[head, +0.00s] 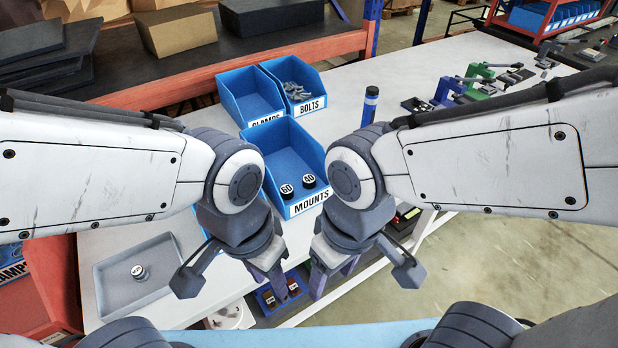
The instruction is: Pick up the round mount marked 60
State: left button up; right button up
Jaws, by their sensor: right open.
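The round mount marked 60 (287,190) is dark with a white top and stands in the blue bin labelled MOUNTS (300,208), at its left front. A second mount marked 40 (308,180) stands close to its right. My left gripper (272,282) hangs in front of the bin, below and left of it in the picture; its jaw gap does not show clearly. My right gripper (333,280) is open and empty, pointing down in front of the bin's right side. Neither gripper touches the mount marked 60.
A grey tray (108,300) at left holds another mount (139,272), its mark unclear. Blue bins labelled CLAMPS (250,92) and BOLTS (309,82) stand behind. A blue cylinder (370,105) and green and blue clamp fixtures (480,78) stand to the right. White table shows between them.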

aim_at(287, 191)
jog(key=z, duration=0.35)
jog(key=k, duration=0.4)
jog(key=z, duration=0.95)
jog(key=k, duration=0.95)
jog(key=z, duration=0.6)
jog(key=i, duration=1.35)
jog(key=u, duration=0.85)
jog(key=i, duration=0.95)
jog(key=u, duration=1.45)
jog(key=i, duration=0.55)
jog(key=u, duration=0.6)
